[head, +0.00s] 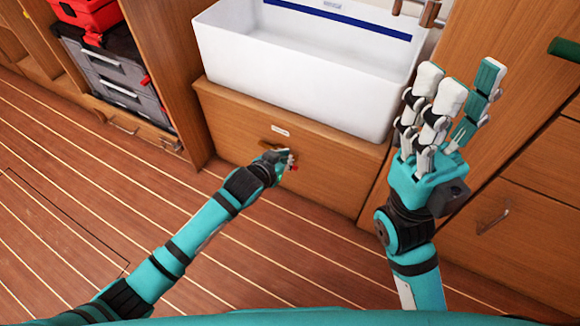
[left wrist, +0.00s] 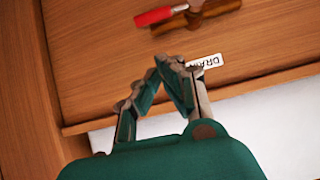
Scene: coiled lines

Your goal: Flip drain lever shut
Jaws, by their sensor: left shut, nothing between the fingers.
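The drain lever has a red handle (head: 295,167) and a bronze body, on the wooden panel below the sink. In the left wrist view the red handle (left wrist: 158,16) points left from the bronze body (left wrist: 205,10), roughly along the panel. A white drain label (head: 280,130) is above it in the head view; it shows upside down in the left wrist view (left wrist: 205,66). My left gripper (head: 283,158) is shut and empty in front of the panel, partly hiding the lever. In the left wrist view its fingertips (left wrist: 168,62) are apart from the lever. My right gripper (head: 458,88) is open, raised and empty.
A white sink (head: 290,75) with a blue stripe stands above the panel, with a bronze tap (head: 430,12) at its right. Drawers (head: 510,190) stand at the right. Grey tool cases (head: 115,75) and a red box (head: 85,15) sit at the left. The plank floor (head: 100,180) is clear.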

